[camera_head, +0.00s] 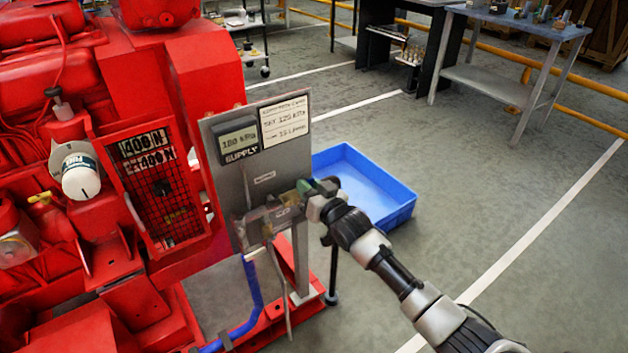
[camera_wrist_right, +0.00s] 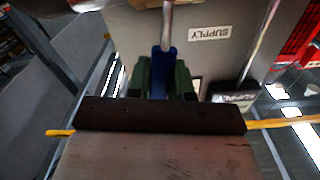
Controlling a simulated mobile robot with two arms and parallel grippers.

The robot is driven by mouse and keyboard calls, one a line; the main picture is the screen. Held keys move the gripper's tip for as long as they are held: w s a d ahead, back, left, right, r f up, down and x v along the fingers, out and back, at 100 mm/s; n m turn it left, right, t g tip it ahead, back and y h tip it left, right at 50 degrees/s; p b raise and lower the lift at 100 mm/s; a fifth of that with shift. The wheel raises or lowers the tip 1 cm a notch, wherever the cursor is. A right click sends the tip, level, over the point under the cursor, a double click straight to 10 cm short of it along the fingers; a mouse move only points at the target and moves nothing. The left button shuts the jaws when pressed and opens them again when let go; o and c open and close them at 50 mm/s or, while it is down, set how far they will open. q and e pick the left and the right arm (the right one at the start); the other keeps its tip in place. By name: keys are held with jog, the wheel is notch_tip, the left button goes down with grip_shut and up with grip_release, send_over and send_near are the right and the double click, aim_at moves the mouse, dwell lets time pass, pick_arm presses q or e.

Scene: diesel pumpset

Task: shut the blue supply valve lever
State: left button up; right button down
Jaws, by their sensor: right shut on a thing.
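The supply panel (camera_head: 218,130) is a grey upright plate beside the red engine, with a digital display (camera_head: 238,139) reading about 180 kPa and a SUPPLY label. My right gripper (camera_head: 308,192) reaches in from the right to the panel's lower right side. In the right wrist view, the blue lever (camera_wrist_right: 164,62) stands between the green fingertips of the right gripper (camera_wrist_right: 164,76), which is shut on it. The lever is hidden behind the gripper in the head view, and the valve body is mostly covered. My left gripper is out of view.
The red engine (camera_head: 210,70) fills the left side. A blue hose (camera_head: 251,290) runs below the panel. A blue tray (camera_head: 400,216) lies on the floor behind my right gripper. A workbench (camera_head: 480,78) stands at the back right; the floor at right is clear.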

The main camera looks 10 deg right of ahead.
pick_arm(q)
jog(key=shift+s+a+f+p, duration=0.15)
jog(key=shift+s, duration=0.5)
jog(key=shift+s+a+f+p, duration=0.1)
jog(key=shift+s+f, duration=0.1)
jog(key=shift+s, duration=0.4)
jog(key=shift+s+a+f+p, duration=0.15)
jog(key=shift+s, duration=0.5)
pick_arm(e)
jog(key=shift+s+a+n, duration=0.25)
jog(key=shift+a+n, duration=0.35)
jog(key=shift+n, duration=0.4)
jog(key=c, duration=1)
grip_release()
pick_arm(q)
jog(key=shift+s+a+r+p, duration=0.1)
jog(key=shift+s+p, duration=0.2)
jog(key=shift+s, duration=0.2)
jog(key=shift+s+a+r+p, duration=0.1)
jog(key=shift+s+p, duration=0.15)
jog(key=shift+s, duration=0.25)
pick_arm(e)
jog(key=v, duration=1)
jog(key=shift+s, duration=0.4)
